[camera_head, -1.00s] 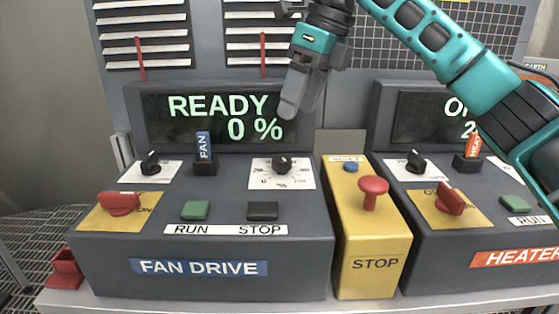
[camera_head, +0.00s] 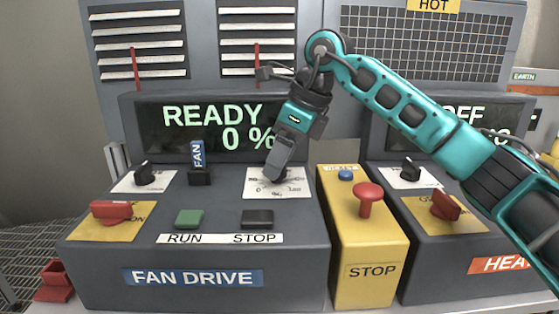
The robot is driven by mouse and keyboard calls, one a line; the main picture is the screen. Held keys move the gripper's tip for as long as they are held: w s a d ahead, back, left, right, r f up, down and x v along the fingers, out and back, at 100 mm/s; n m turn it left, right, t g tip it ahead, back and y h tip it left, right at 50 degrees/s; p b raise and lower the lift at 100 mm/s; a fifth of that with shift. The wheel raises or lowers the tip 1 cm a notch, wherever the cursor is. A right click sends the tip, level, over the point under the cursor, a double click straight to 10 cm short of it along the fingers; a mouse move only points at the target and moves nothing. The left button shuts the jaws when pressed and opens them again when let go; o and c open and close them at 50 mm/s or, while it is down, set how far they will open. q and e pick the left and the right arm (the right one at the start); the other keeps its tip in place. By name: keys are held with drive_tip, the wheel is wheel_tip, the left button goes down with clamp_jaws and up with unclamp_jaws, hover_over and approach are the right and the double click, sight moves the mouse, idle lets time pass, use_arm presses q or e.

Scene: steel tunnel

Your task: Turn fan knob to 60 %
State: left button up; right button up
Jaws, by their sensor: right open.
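The fan drive box (camera_head: 200,275) stands at the left, with a display (camera_head: 205,127) reading "READY 0 %". The fan knob's white dial plate (camera_head: 290,187) lies on its sloped top, right of the blue FAN tag (camera_head: 198,154). My right gripper (camera_head: 274,172) points down at this dial, its fingertips at the knob. The knob itself is mostly hidden behind the fingers, and I cannot tell whether they touch it. The right gripper is open. My left gripper is not in view.
Near the dial are a green RUN button (camera_head: 189,219), a black STOP button (camera_head: 257,219), a red switch (camera_head: 111,211) and a black selector (camera_head: 145,174). A yellow stop box (camera_head: 365,268) with a red mushroom button (camera_head: 367,198) stands right, before the heater box (camera_head: 440,262).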

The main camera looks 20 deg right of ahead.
drive_tip(key=shift+w+a+f, duration=0.1)
drive_tip(key=shift+a+f, duration=0.1)
drive_tip(key=shift+f, duration=0.25)
drive_tip(key=c, duration=1.1)
drive_tip(key=shift+o, duration=0.2)
drive_tip(key=shift+m, duration=0.3)
